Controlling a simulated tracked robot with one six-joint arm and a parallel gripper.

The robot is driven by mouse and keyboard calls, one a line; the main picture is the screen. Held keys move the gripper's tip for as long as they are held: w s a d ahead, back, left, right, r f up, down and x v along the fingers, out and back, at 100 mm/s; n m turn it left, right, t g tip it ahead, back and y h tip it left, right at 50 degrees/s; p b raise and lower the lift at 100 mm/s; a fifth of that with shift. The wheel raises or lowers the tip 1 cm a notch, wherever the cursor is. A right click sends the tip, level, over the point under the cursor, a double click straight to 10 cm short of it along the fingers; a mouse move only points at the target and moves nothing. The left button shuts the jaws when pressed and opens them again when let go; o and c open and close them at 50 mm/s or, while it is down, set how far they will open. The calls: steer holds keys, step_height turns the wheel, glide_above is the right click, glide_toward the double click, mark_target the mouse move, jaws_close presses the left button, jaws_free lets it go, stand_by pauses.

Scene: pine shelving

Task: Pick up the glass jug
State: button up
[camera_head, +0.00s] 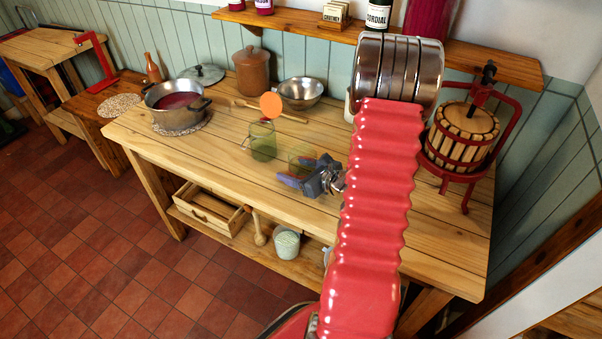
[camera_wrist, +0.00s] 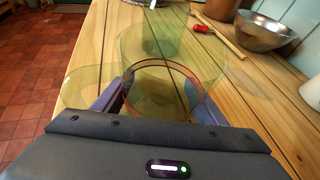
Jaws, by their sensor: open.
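The glass jug (camera_head: 262,143) is green and see-through, with a loop handle on its left side in the head view. It stands upright on the pine table. A fainter clear green glass shape (camera_head: 302,157) shows just right of it, beside my gripper (camera_head: 300,176). My gripper is open, low over the table, pointing left. In the wrist view, overlapping green glass (camera_wrist: 160,45) fills the space ahead of and between my fingers (camera_wrist: 160,100). A reddish ring shows between them. The overlapping outlines make contact hard to judge; I see no grip on the glass.
A steel pot (camera_head: 177,107) stands left and a metal bowl (camera_head: 300,93) behind. A wooden spoon (camera_head: 285,114) and an orange disc (camera_head: 270,105) are behind the jug. A fruit press (camera_head: 462,135) stands right. The table front left of the jug is clear.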

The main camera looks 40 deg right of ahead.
stand_by(0.5)
steer(key=c, duration=1)
steer(key=shift+r, duration=0.15)
step_height(320, 180, up, 10)
stand_by(0.4)
stand_by(0.5)
